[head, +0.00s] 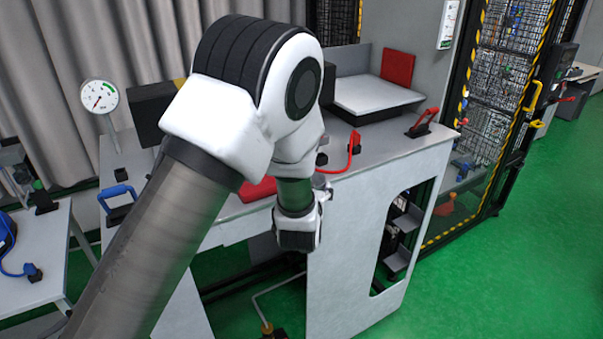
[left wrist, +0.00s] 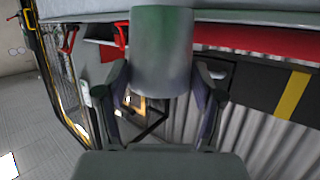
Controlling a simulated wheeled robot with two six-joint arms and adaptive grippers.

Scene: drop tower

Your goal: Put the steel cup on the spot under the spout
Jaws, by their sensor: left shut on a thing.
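The steel cup (left wrist: 162,50) is a plain grey metal cylinder in the upper middle of the left wrist view. My left gripper (left wrist: 162,80) is shut on it, with one dark finger on each side. In the head view my left arm comes in from the lower left, bends at the top and reaches down in front of the bench; its fingers and the cup are hidden there. I cannot make out the spout or the spot under it in either view. My right gripper is not in view.
A grey bench (head: 440,136) carries a red lever (head: 354,150), another red-handled clamp (head: 423,123), a white plate (head: 374,95) and a red panel (head: 398,67). A dial gauge (head: 99,96) stands at the back left. A mesh cage (head: 495,85) stands right; green floor is open beyond.

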